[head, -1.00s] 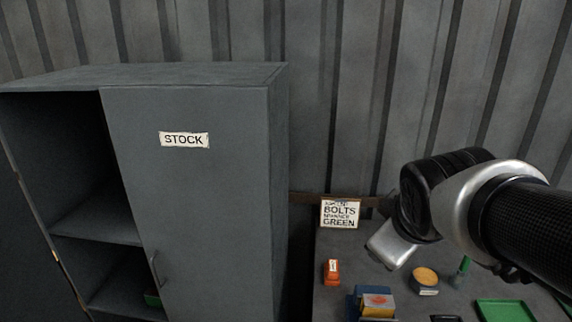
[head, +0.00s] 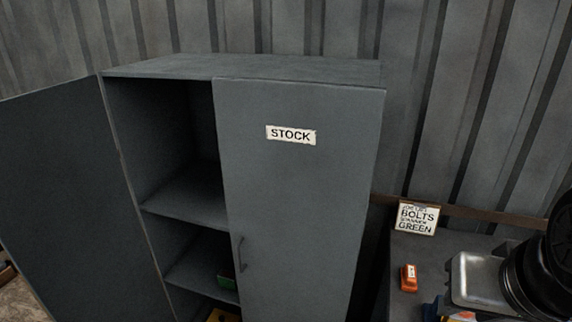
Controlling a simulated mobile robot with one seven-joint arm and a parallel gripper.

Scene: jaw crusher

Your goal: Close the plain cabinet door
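The grey cabinet (head: 240,66) stands in the middle of the head view. Its plain door (head: 70,200), on the left, has no label and stands wide open, swung out to the left. The other door (head: 300,210), with a STOCK label and a small handle, is shut over the right half.
A bench to the right holds an orange item (head: 409,278) and a BOLTS, GREEN sign (head: 416,217). A corrugated wall stands behind. Floor shows at the lower left.

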